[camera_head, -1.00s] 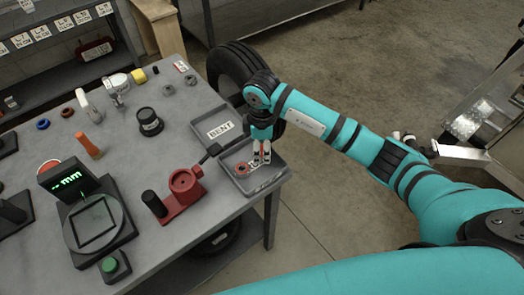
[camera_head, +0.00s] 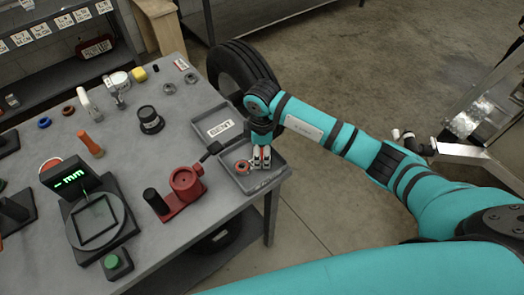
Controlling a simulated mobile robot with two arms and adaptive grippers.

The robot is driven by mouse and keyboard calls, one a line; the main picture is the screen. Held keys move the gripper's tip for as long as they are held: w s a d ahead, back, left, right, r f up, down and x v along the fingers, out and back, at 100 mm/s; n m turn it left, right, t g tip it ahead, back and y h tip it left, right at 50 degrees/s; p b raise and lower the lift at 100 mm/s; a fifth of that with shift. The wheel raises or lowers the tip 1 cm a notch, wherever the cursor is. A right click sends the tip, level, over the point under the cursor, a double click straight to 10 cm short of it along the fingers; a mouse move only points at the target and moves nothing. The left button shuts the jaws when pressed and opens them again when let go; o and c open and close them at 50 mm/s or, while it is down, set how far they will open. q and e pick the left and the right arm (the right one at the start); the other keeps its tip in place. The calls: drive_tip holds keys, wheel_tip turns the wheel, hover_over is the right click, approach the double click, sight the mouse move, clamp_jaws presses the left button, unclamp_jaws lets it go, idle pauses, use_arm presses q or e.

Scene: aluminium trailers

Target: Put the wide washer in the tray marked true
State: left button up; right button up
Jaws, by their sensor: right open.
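My right gripper (camera_head: 262,163) points down over the front part of a grey tray (camera_head: 270,181). It is open, its fingertips low in the tray. A red-orange ring (camera_head: 242,167) lies in that tray just left of the fingers; something reddish also shows around the fingertips, too small to tell. The tray's rear part carries a label reading BENT (camera_head: 220,129). A blue ring (camera_head: 44,123) and a brown ring (camera_head: 68,111) lie at the table's left. I cannot tell which ring is the wide washer. No label reading true is legible. My left gripper is not in view.
On the grey table stand a red tool with a black handle (camera_head: 184,182), a gauge with a green mm display (camera_head: 70,180), a green button (camera_head: 113,263), a black cylinder (camera_head: 150,120) and an orange-handled tool (camera_head: 90,144). A tyre (camera_head: 236,72) stands beyond the table edge.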

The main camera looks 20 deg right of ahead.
sight(262, 154)
wheel_tip(262, 154, up, 12)
drive_tip(key=b, duration=0.2)
idle(0.6)
